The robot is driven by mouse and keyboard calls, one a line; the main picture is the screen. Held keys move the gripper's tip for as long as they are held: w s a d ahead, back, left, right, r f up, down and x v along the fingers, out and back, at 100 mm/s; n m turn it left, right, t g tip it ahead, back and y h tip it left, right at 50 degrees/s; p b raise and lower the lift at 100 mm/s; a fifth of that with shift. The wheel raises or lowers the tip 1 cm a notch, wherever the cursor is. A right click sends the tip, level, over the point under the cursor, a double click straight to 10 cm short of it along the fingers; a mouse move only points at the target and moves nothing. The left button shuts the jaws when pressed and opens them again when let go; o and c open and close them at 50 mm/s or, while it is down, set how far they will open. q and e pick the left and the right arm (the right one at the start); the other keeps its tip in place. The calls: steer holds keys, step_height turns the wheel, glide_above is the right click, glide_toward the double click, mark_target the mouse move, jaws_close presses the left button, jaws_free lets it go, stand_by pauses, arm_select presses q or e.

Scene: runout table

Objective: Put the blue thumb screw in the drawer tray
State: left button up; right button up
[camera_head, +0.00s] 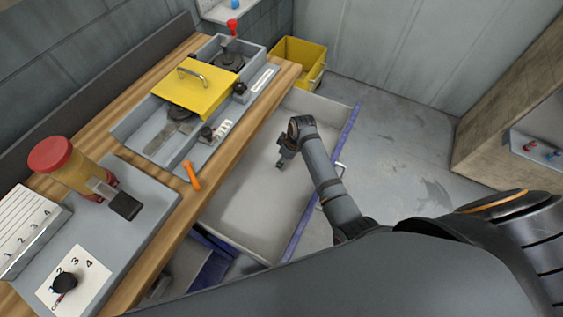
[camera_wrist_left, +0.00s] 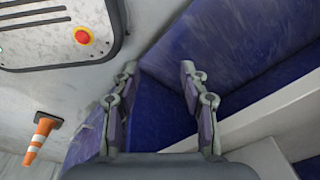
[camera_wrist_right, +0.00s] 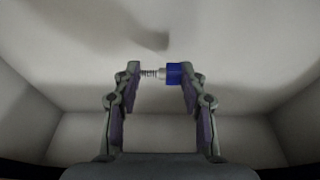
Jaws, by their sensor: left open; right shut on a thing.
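The blue thumb screw (camera_wrist_right: 173,73) lies sideways between the fingertips of my right gripper (camera_wrist_right: 160,75), its blue head at the right finger and its threaded shank at the left. In the head view, my right gripper (camera_head: 282,162) points down inside the pulled-out drawer tray (camera_head: 240,205). The pale floor and walls of the tray (camera_wrist_right: 230,50) surround the gripper in the right wrist view. A shadow falls on the tray floor ahead of the screw. The screw cannot be made out in the head view. My left gripper (camera_wrist_left: 158,80) is open and empty, facing blue surfaces.
The wooden bench (camera_head: 160,235) runs along the drawer's left side, with a yellow-lidded grey tray (camera_head: 192,90) on it. A yellow bin (camera_head: 300,62) stands behind the drawer. Red and blue screws lie on a shelf (camera_head: 520,143) at right. A cone (camera_wrist_left: 40,138) shows in the left wrist view.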

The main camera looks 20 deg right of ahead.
steer(key=shift+w+f, duration=0.3)
steer(key=shift+f, duration=0.05)
steer(key=shift+w+a+f, duration=0.1)
steer(key=shift+w+f, duration=0.05)
steer(key=shift+f, duration=0.1)
arm_select(q)
steer(key=shift+s+f, duration=0.35)
steer(key=shift+s, duration=0.5)
arm_select(e)
steer(key=shift+d+x, duration=0.15)
steer(key=shift+x, duration=0.7)
steer(key=shift+d+x, duration=0.15)
steer(key=shift+x, duration=0.75)
arm_select(q)
steer(key=shift+f+b, duration=0.1)
steer(key=shift+b, duration=0.2)
arm_select(e)
steer(key=shift+s+f, duration=0.15)
steer(key=shift+s, duration=0.1)
steer(key=o, duration=1)
arm_select(q)
steer(key=shift+w, duration=0.1)
